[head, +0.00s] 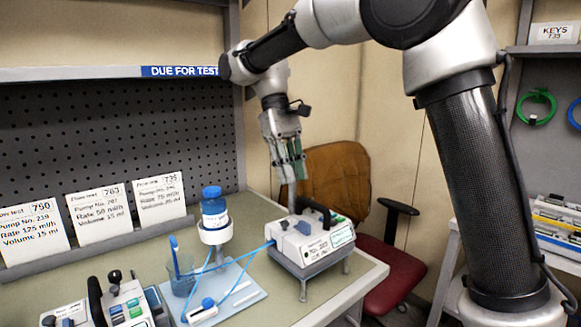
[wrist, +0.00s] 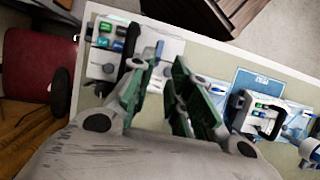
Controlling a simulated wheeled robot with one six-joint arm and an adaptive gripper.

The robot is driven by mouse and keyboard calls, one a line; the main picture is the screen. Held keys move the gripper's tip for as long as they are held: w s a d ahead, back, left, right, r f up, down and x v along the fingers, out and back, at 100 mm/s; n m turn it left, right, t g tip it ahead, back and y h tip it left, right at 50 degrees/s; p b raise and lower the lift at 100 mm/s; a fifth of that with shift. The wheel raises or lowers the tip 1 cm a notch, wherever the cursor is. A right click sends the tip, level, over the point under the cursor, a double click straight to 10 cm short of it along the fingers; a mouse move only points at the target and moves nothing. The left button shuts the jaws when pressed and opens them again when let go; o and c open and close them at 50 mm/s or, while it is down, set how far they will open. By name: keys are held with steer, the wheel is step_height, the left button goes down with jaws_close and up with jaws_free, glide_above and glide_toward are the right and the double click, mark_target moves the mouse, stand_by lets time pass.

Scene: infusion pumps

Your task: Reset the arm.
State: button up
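My gripper (head: 292,172) hangs pointing down at the back right of the bench, above and behind a white infusion pump (head: 312,240) on a small metal stand. In the wrist view my gripper (wrist: 164,62) shows green-padded fingers with a gap between them and nothing held. The same pump (wrist: 108,62) appears beyond the fingertips at the upper left, apart from them. My arm (head: 470,170) arches from the right side over the bench and down to the gripper.
A blue-capped bottle (head: 214,212) stands on a holder with tubing. More pumps (head: 126,300) sit at the front left. Cards (head: 97,213) lean against the pegboard below a shelf (head: 60,74). A red chair (head: 395,270) stands right of the bench. A rack (head: 555,215) is at far right.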

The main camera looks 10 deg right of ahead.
steer(key=shift+w+a+r, duration=0.1)
steer(key=shift+w+r, duration=0.1)
steer(key=shift+r, duration=0.4)
steer(key=s+d+r+m+t+y, duration=0.15)
steer(key=s+d, duration=0.25)
steer(key=d, duration=0.5)
steer(key=s+d+f+m+t, duration=0.2)
steer(key=s+d+f+t, duration=0.1)
steer(key=s+d, duration=0.5)
steer(key=s+d+f+m+t, duration=0.2)
steer(key=s+d+f+t, duration=0.1)
steer(key=s+d, duration=0.6)
steer(key=shift+s+f+t+y, duration=0.15)
steer(key=shift+f+t+y, duration=0.2)
steer(key=shift+f, duration=0.25)
